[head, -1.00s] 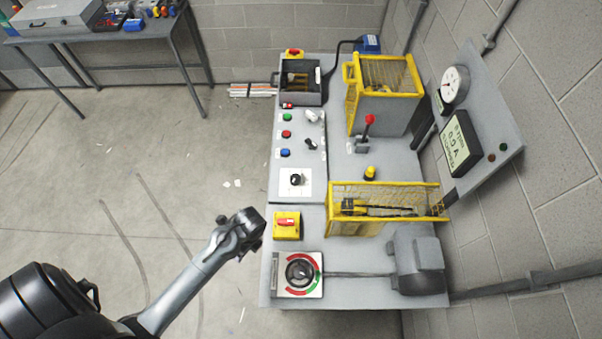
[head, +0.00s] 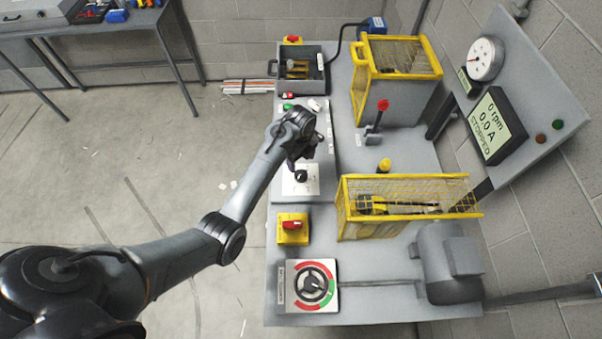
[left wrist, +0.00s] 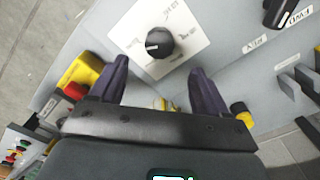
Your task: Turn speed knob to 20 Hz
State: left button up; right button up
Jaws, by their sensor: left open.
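The black speed knob (head: 301,177) sits on a white square plate (head: 287,187) on the grey panel. In the left wrist view the knob (left wrist: 159,43) shows a white pointer line toward the picture's left; the small labels around it are too blurred to read. My left gripper (head: 304,156) is just beyond and above the plate in the head view. Its two dark fingers (left wrist: 157,70) are open in the left wrist view, with the knob ahead between their lines and nothing held. The display (head: 496,125) reads 0 rpm, 0.0 A, STOPPED. My right gripper is not in view.
A yellow box with a red switch (head: 292,227) and a red-green ring dial (head: 314,286) lie nearer. A red-topped lever (head: 378,113) and yellow cages (head: 405,212) stand to the right. My left arm covers part of the button panel.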

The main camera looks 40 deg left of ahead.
aim_at(301, 174)
pick_arm(q)
notch_tip(301, 174, down, 9)
jog(key=shift+r+b, duration=0.2)
jog(key=shift+b, duration=0.3)
jog(key=shift+c, duration=0.2)
jog(key=c, duration=1)
jog(key=shift+r, duration=0.1)
